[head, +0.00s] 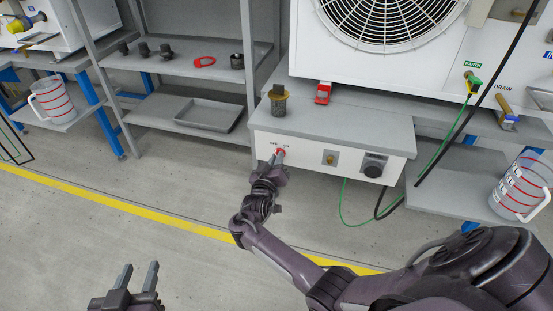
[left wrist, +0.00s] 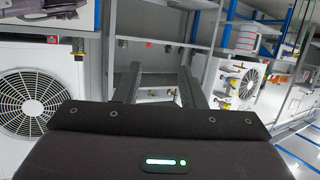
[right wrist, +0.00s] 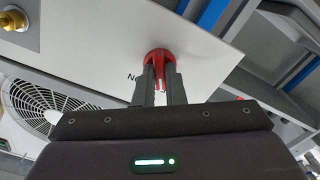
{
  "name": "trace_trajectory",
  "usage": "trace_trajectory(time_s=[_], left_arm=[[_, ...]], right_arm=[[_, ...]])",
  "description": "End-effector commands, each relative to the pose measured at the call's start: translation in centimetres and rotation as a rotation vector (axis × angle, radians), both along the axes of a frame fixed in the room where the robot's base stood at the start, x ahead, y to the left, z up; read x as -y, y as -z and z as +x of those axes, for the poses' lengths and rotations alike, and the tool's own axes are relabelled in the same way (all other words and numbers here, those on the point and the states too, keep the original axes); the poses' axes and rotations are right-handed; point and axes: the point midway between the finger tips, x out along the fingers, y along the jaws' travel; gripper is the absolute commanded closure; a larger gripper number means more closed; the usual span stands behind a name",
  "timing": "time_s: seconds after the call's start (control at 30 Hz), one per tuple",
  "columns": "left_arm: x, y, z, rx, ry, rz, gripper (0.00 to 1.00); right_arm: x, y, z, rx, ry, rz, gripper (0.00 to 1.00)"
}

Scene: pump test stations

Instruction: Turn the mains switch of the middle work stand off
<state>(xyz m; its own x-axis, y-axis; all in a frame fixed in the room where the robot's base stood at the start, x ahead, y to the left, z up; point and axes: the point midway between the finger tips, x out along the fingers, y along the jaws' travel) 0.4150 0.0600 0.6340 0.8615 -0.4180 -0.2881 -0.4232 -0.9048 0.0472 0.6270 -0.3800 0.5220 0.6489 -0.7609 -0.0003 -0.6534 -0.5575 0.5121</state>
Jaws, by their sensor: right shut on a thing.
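The middle work stand (head: 340,124) has a white front panel under a grey top. Its red mains switch (head: 279,152) sits at the left of that panel, partly hidden by my right gripper (head: 277,160). In the right wrist view the red switch knob (right wrist: 158,58) is between the fingertips of my right gripper (right wrist: 159,80), which is shut on it. The lettering beside the knob is mostly covered, so its setting cannot be read. My left gripper (head: 137,276) is open and empty, low over the floor at the left. It also shows in the left wrist view (left wrist: 158,80).
The panel also carries a brass fitting (head: 330,158) and a black knob (head: 375,166). A dark cup (head: 278,103) and a red item (head: 323,92) stand on top. A green cable (head: 342,205) hangs below. The shelf (head: 185,68) is to the left.

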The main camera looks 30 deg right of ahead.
Motion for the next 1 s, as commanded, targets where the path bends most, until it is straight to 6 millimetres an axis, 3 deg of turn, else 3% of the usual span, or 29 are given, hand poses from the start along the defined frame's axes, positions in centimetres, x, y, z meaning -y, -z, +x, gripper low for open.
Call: trace_trajectory(time_s=[0.3, 0.33, 0.47, 0.87, 1.0], left_arm=[[0.0, 0.0, 0.0, -0.001, 0.000, 0.000, 0.64], [0.0, 0.0, 0.0, -0.001, 0.000, 0.000, 0.64], [0.0, 0.0, 0.0, -0.001, 0.001, 0.000, 0.64], [0.0, 0.1, -0.1, -0.009, 0.001, 0.004, 0.64], [-0.2, 2.6, -1.3, -0.122, 0.007, 0.049, 0.64]], right_arm=[[0.0, 0.0, 0.0, -0.002, -0.001, -0.003, 1.00], [0.0, 0.0, 0.0, -0.002, -0.001, -0.003, 0.86], [0.0, 0.0, 0.0, -0.001, -0.001, -0.002, 0.69], [-0.3, 0.0, -0.2, -0.001, -0.001, 0.000, 0.68], [-1.1, 0.0, -0.8, -0.002, -0.002, 0.002, 0.68]])
